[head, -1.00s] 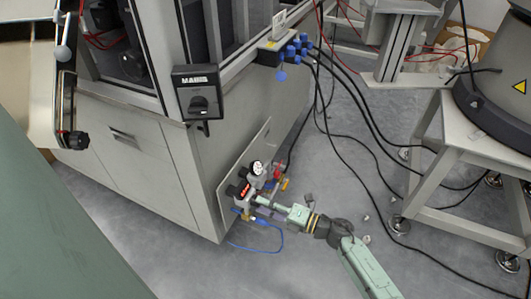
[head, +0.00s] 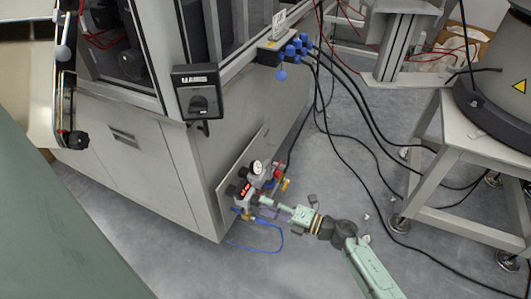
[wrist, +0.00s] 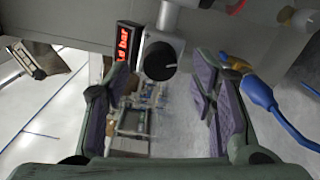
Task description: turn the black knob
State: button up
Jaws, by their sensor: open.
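The black knob (wrist: 160,61) shows in the wrist view as a round knob with a small pale mark, on a light grey block beside a lit red "bar" display (wrist: 124,44). My gripper (wrist: 158,95) is open, with a purple-padded finger on each side. The knob appears beyond the fingertips, between them and above their middle, and nothing is gripped. In the head view my gripper (head: 266,206) is just right of the valve unit (head: 246,194) low on the cabinet side.
A round gauge (head: 257,167) and a red-and-yellow valve (head: 281,176) sit close above my gripper. A blue hose (head: 272,246) loops below. Another dark knob is on the switch box (head: 198,103). Black cables (head: 352,165) cross the floor on the right.

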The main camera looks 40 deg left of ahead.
jog(key=v, duration=1)
jog(key=shift+d, duration=0.4)
